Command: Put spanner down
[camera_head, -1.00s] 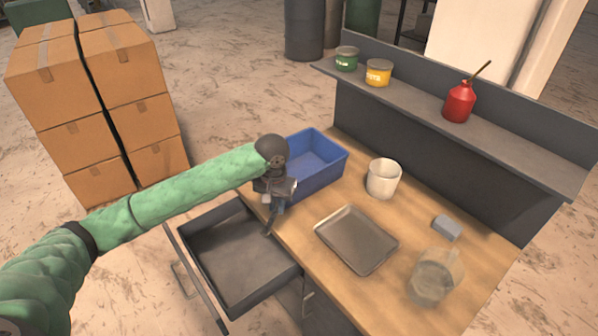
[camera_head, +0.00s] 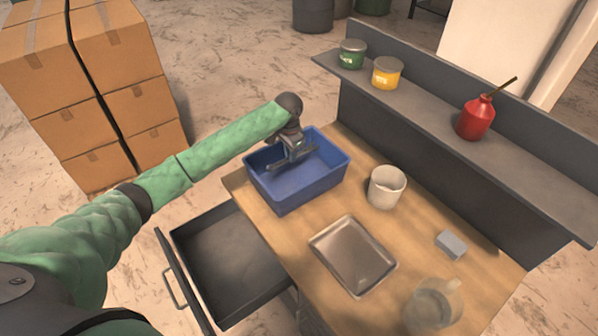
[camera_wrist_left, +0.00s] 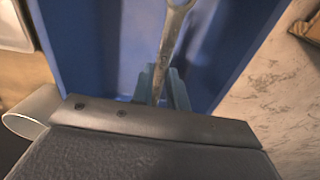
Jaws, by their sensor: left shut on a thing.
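The spanner (camera_wrist_left: 172,38) is a metal tool seen between the fingers in the left wrist view, its ringed or forked end at the top edge. My left gripper (camera_head: 290,160) is shut on it, over and partly within the blue bin (camera_head: 285,197) on the bench's far left corner. The blue bin fills the background of the left wrist view (camera_wrist_left: 100,45). In the head view the spanner is small and dark against the bin. I cannot tell whether it touches the bin floor. My right gripper is not in view.
An open, empty-looking drawer (camera_head: 225,262) juts out below the bench. A white cup (camera_head: 385,188), metal tray (camera_head: 353,257), grey block (camera_head: 451,244) and clear jug (camera_head: 432,305) stand on the bench. The raised shelf holds two tins and a red oil can (camera_head: 475,118).

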